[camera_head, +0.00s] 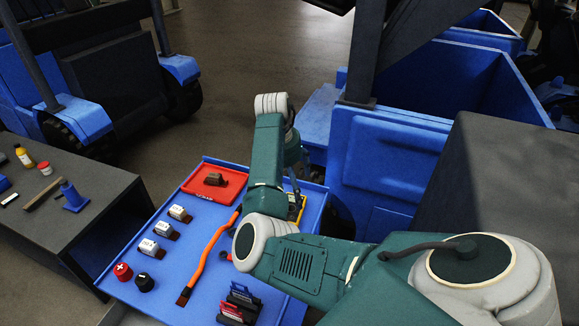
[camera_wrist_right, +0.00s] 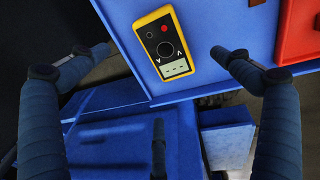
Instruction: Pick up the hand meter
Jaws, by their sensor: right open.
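The hand meter, with a yellow rim and a dark face, lies on the blue work surface near its edge. In the right wrist view the meter (camera_wrist_right: 183,68) shows a red round knob and a small pale display. In the head view the meter (camera_head: 300,203) is mostly hidden behind my right arm. My right gripper (camera_wrist_right: 159,51) is open and empty, with one finger on each side of the meter in the picture. In the head view my right gripper (camera_head: 294,186) is largely hidden by the arm. My left gripper is not in view.
The blue surface (camera_head: 187,258) also holds a red tray (camera_head: 190,181) with a brown block, an orange-handled tool (camera_head: 207,250), several white-labelled blocks, and red and black knobs (camera_head: 123,271). A dark table (camera_head: 75,235) stands left. A blue bin (camera_head: 395,160) is behind the arm.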

